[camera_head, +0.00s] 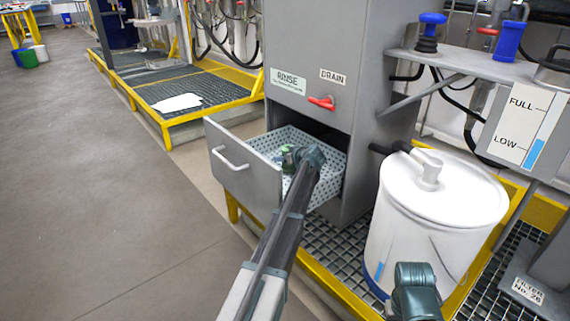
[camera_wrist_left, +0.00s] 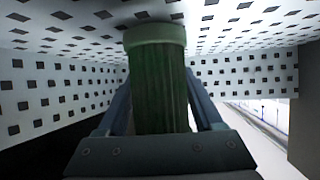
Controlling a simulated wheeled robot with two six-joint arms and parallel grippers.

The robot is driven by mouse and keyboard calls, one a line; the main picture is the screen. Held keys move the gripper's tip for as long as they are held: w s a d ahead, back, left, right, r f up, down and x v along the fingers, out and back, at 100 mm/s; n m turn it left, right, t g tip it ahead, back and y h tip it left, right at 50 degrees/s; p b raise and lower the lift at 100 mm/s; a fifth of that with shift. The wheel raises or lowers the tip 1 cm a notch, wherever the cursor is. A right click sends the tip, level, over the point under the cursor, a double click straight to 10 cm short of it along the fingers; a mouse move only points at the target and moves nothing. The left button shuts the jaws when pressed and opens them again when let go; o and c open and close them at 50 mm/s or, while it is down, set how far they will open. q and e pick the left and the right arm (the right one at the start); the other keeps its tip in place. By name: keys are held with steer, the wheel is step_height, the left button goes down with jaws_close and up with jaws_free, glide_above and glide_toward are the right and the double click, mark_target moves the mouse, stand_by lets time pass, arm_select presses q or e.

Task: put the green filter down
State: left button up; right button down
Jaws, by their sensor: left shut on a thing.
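The green filter (camera_wrist_left: 158,95) is a ribbed dark green cylinder with a paler green end cap. In the left wrist view it stands between the two fingers of my left gripper (camera_wrist_left: 160,80), which is shut on it. Its capped end is close to a perforated surface; I cannot tell if they touch. In the head view my left arm reaches into the open drawer (camera_head: 241,174), and a small part of the filter (camera_head: 288,155) shows beside my wrist.
The drawer has a white perforated tray (camera_head: 268,142) under the grey cabinet marked RINSE (camera_head: 315,60). A red handle (camera_head: 322,102) is above it. A white lidded drum (camera_head: 430,215) stands right of the cabinet on a yellow-edged grating. Grey floor is clear at left.

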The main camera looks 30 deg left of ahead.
arm_select(q)
steer(key=shift+f, duration=0.2)
steer(key=o, duration=1.4)
steer(key=shift+c, duration=0.2)
steer(key=shift+r, duration=0.1)
steer(key=shift+s+r, duration=0.1)
steer(key=shift+r, duration=0.05)
steer(key=p+v, duration=0.4)
steer(key=v, duration=0.3)
steer(key=shift+d, duration=0.2)
